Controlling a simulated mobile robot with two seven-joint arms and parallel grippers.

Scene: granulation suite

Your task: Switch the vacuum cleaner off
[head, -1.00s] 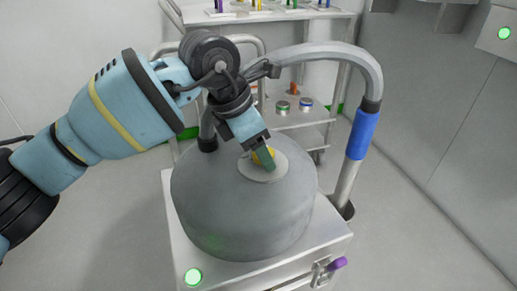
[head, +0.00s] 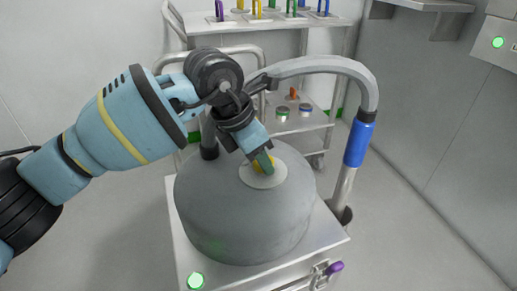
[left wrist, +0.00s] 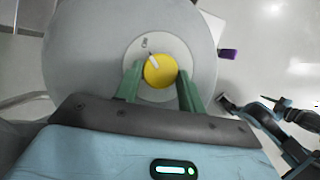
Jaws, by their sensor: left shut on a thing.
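The vacuum cleaner is a grey domed drum (head: 235,215) on a steel base. On its top is a pale round dial plate (head: 264,181) with a yellow knob, which shows clearly in the left wrist view (left wrist: 160,73). A white pointer line on the knob points up and slightly left in that view, towards a small mark on the plate. My left gripper (head: 265,163) is shut on the knob, its green fingers on either side. In the head view the fingers hide most of the knob. A green lamp (head: 195,280) glows on the base.
A grey hose with a blue sleeve (head: 359,143) arches behind the drum to the right. A purple-handled latch (head: 335,267) sticks out at the front right. A steel trolley (head: 300,125) with jars stands behind. The floor to the right is clear.

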